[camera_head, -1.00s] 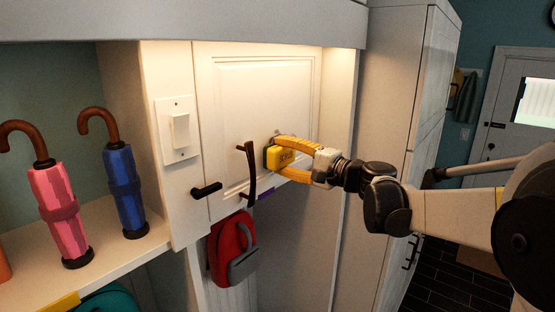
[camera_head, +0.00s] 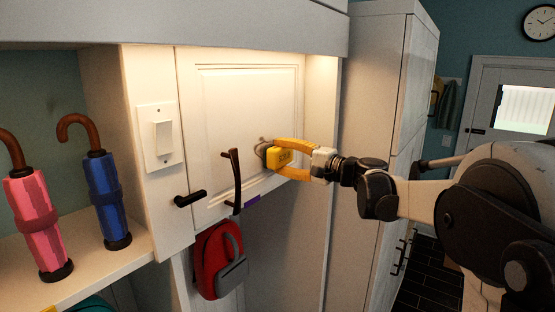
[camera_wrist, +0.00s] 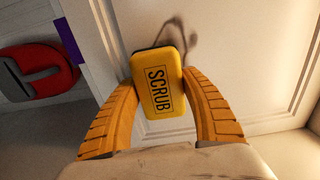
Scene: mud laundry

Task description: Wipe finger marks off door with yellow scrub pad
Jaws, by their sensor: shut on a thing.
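The yellow scrub pad (camera_wrist: 158,80), lettered SCRUB, is held between the two orange fingers of my gripper (camera_head: 290,159). It also shows at the white door in the head view (camera_head: 278,157). The white panelled door (camera_head: 236,105) is in front of the pad; the pad's far face looks to be at the door surface, but contact is hard to tell. Dark smudged finger marks (camera_wrist: 186,36) show on the door just beyond the pad in the wrist view. A small part of them shows left of the pad in the head view.
A red backpack (camera_head: 212,262) hangs below. A light switch (camera_head: 162,138), a blue umbrella (camera_head: 108,200) and a pink umbrella (camera_head: 35,222) are further left. A tall cabinet (camera_head: 372,90) stands right.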

